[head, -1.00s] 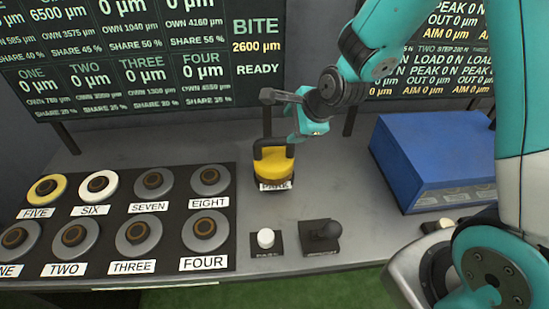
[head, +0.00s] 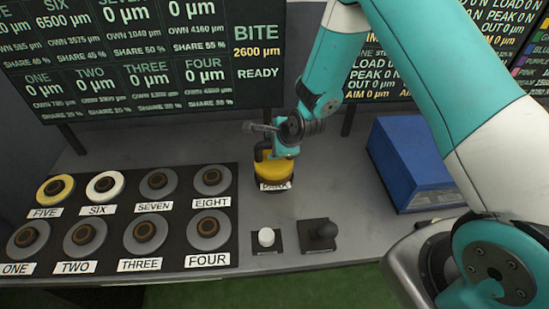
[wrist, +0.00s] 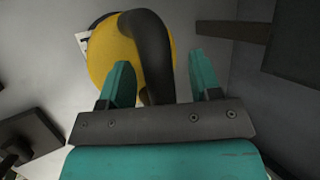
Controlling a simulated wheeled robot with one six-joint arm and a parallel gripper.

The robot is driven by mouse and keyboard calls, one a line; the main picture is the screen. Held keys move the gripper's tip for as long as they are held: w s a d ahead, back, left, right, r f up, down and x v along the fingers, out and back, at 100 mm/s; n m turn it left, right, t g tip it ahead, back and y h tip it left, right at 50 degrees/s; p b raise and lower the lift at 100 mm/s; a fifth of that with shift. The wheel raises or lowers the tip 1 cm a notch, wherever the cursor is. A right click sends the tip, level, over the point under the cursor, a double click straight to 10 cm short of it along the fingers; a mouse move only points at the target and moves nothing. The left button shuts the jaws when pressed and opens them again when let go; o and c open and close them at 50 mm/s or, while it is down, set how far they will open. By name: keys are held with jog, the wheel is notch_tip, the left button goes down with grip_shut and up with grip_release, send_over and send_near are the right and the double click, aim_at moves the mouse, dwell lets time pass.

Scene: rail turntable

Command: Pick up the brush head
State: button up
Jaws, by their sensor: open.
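The brush head is most likely the yellow round block (head: 274,171) with a black arched handle, standing on the grey bench with a white label at its front. In the wrist view the yellow block (wrist: 108,62) lies beyond my fingers, and its black handle (wrist: 152,50) runs between them. My gripper (head: 270,153) is at the handle from above in the head view. It also shows in the wrist view (wrist: 160,78), with its two teal fingers apart, one on each side of the handle. I see a gap at the fingers; contact cannot be told.
A panel of labelled round discs (head: 120,225) lies to the left. A white knob (head: 266,237) and a black joystick-like knob (head: 325,229) sit in front. A blue box (head: 405,165) stands to the right. Display boards (head: 140,60) rise behind the bench.

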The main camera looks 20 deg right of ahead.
jog(key=shift+c, duration=0.2)
grip_shut()
jog(key=shift+f, duration=0.1)
dwell(1.1)
